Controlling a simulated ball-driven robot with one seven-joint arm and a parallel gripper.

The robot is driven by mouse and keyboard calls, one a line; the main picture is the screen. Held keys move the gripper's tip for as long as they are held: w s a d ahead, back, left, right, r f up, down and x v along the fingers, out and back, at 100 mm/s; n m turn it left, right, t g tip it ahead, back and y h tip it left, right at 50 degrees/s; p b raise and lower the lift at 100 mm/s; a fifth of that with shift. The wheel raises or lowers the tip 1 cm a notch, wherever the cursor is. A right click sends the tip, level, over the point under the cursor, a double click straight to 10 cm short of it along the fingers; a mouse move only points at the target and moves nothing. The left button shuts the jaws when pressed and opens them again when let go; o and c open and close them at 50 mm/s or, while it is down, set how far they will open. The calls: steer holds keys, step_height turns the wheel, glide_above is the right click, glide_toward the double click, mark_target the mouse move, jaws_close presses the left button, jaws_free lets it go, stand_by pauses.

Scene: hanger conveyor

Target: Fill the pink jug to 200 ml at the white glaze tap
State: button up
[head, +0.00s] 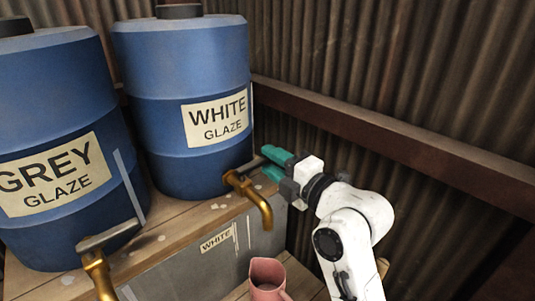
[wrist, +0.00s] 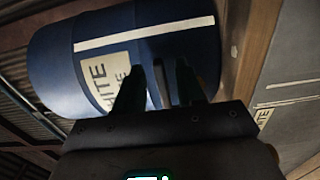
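The pink jug (head: 267,278) stands upright below the spout of the brass white glaze tap (head: 262,205). No stream shows between them, and the jug's level and any marks are too small to read. The tap comes from the blue white glaze barrel (head: 170,110). Its grey lever (head: 250,166) points towards my gripper (head: 270,164). The teal fingers are apart, one above the other, beside the lever's end. In the wrist view my dark fingers (wrist: 158,85) are also apart, with a narrow bar between them that looks like the lever. I cannot tell whether they touch it.
A blue grey glaze barrel (head: 55,140) with its own brass tap (head: 97,272) and lever stands at the left. Both barrels sit on a wooden shelf (head: 165,245) with a grey front labelled WHITE. A corrugated wall and a rusty rail (head: 390,142) close off the right and back.

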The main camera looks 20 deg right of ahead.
steer(key=shift+x, duration=1)
jaws_close()
